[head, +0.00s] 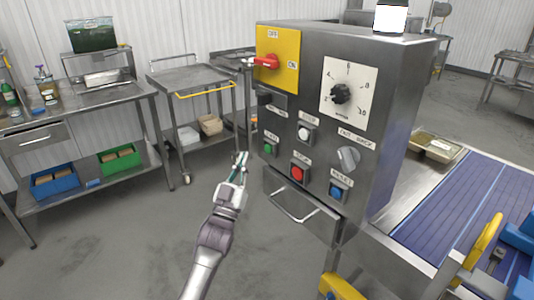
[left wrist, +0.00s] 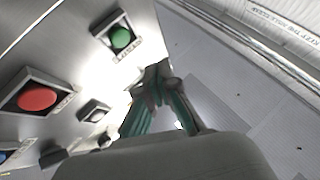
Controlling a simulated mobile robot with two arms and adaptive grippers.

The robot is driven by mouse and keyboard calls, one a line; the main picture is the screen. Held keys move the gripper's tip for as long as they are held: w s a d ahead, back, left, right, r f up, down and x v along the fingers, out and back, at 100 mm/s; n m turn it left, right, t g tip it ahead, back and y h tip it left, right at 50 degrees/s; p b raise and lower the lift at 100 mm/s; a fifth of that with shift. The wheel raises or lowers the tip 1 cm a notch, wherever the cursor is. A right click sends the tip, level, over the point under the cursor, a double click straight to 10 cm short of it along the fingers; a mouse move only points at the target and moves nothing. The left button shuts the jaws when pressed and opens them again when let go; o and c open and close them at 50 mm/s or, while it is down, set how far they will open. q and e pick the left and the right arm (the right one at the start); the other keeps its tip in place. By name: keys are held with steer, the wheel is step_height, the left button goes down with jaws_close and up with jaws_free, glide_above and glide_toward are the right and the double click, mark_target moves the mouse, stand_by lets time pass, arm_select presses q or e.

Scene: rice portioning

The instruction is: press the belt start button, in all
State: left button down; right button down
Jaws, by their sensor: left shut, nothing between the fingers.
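The green button (head: 269,149) is low at the left edge of the grey control box front (head: 320,130); its label is too small to read. It also shows in the left wrist view (left wrist: 121,38), in a square frame. My left gripper (head: 241,157) is shut and empty, just left of the green button in the head view. In the left wrist view its fingertips (left wrist: 158,82) are below and right of the button, with visible space between. My right gripper is not in view.
A red button (head: 297,173), a blue button (head: 337,191) and a white button (head: 303,133) are near the green one. A drawer handle (head: 300,210) sticks out below. The blue belt (head: 450,215) lies at right. A cart (head: 190,80) stands behind.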

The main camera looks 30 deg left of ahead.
mark_target(269, 149)
arm_select(q)
steer(key=w, duration=0.1)
steer(key=w+d+b, duration=0.1)
steer(key=w, duration=0.2)
steer(key=shift+d, duration=0.35)
stand_by(1.0)
steer(key=shift+w+d+b, duration=0.2)
steer(key=shift+w+b, duration=0.15)
steer(key=shift+w, duration=0.05)
